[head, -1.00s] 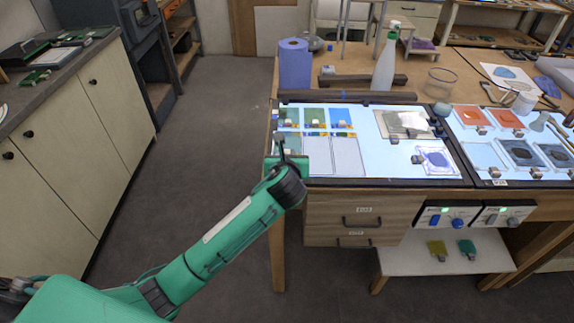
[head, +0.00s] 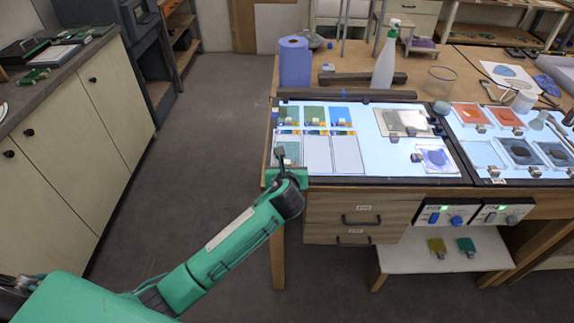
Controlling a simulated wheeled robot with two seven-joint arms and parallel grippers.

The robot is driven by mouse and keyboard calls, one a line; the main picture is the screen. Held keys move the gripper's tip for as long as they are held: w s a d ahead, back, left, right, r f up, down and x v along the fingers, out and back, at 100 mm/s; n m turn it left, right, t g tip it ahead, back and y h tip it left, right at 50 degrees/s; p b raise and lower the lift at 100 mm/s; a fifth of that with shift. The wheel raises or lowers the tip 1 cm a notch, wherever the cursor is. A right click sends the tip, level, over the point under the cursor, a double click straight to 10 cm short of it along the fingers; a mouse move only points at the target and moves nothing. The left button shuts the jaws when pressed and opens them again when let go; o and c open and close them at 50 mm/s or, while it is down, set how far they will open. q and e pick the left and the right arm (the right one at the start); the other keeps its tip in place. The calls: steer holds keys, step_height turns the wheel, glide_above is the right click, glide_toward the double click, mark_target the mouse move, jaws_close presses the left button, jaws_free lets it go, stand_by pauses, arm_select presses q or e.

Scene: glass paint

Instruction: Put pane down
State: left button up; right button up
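A grey-green pane (head: 292,153) lies in the near left place of the lit panel (head: 385,163), below a row of green and blue panes. My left gripper (head: 280,155) is at the left edge of this pane. Its dark finger part shows as a small upright shape there, and the wrist hides what is below. I cannot tell whether the fingers are open or shut, or whether they touch the pane. Two pale panes (head: 317,154) lie to the right of it. My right gripper is out of view.
A blue paper roll (head: 294,63), a spray bottle (head: 385,60) and dark bars (head: 350,95) stand behind the panel. A framed clear pane (head: 404,122) and a blue-patterned pane (head: 437,157) lie to the right. The floor left of the table is clear.

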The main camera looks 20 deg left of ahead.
arm_select(q)
steer(key=shift+r, duration=0.1)
steer(key=b+v, duration=0.1)
steer(key=v, duration=1.1)
steer(key=shift+b, duration=0.35)
steer(key=shift+r, duration=0.1)
step_height(320, 180, down, 21)
steer(key=a+n+g+h, duration=0.1)
steer(key=a+n+g, duration=0.15)
steer(key=n, duration=0.35)
steer(key=s+a+f+n+g+h, duration=0.1)
steer(key=s+f+n+g, duration=0.2)
steer(key=f, duration=0.7)
steer(key=s+a+f+n+g, duration=0.1)
steer(key=s+f+n, duration=0.35)
steer(key=f, duration=0.55)
steer(key=s+a+f+n+g+h, duration=0.1)
steer(key=s+a+f+n+g, duration=0.25)
steer(key=s+f+n, duration=1.05)
steer(key=s+f, duration=0.2)
steer(key=s, duration=0.6)
steer(key=s+a+f+n+g, duration=0.1)
steer(key=s+f, duration=0.3)
steer(key=s, duration=0.5)
steer(key=s+a+f+n+g, duration=0.1)
steer(key=s+f+n, duration=0.1)
steer(key=s, duration=0.7)
steer(key=shift+s+f+h, duration=0.15)
steer(key=shift+f+h, duration=0.25)
steer(key=shift+f, duration=0.25)
